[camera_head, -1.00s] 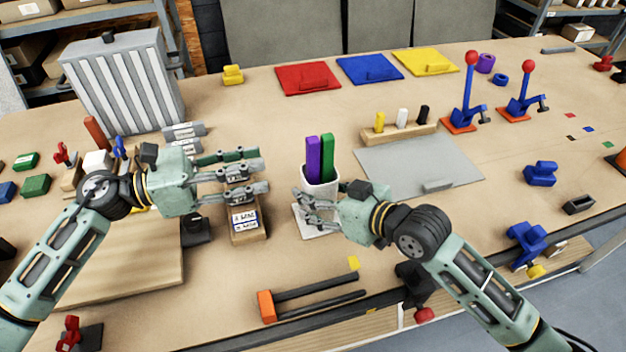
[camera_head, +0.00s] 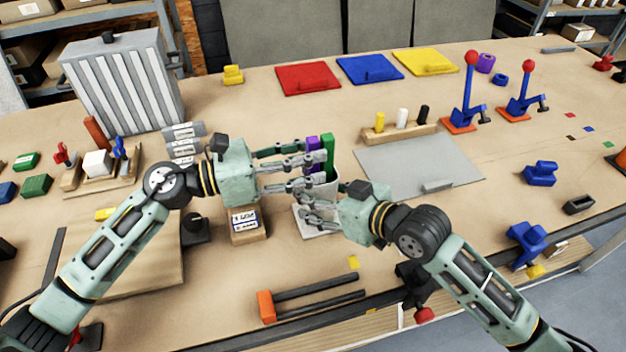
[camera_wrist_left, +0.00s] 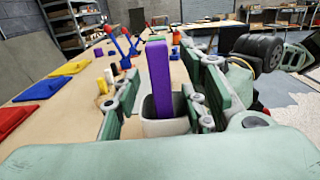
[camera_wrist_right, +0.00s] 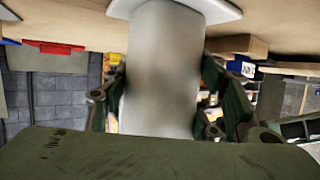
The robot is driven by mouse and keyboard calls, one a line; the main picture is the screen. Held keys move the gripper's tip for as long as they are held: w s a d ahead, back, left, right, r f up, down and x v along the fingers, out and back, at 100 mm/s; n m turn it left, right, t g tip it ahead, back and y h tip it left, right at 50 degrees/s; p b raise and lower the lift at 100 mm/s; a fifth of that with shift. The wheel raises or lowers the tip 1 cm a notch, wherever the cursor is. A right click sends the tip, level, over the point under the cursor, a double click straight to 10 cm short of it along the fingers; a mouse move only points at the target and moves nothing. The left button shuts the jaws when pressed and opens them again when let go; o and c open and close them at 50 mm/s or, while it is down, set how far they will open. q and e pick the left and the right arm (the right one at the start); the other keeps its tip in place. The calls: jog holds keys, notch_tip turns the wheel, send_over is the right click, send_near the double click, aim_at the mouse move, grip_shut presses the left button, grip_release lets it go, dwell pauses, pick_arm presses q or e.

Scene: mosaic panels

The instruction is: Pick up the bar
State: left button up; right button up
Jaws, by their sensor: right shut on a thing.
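A white cup (camera_head: 331,187) holds an upright purple bar (camera_head: 312,143) and an upright green bar (camera_head: 328,142). My left gripper (camera_head: 318,171) is open at the cup's top. My right gripper (camera_head: 308,205) is shut on the cup from the front right. In the right wrist view, the white cup (camera_wrist_right: 160,75) fills the space between the fingers.
A wooden block with a label (camera_head: 247,226) sits below my left gripper. A grey plate (camera_head: 415,165) lies right of the cup. Red, blue and yellow panels (camera_head: 308,78) lie at the back.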

pick_arm(q)
jog(key=shift+c, duration=0.4)
grip_shut()
jog(key=shift+r, duration=0.1)
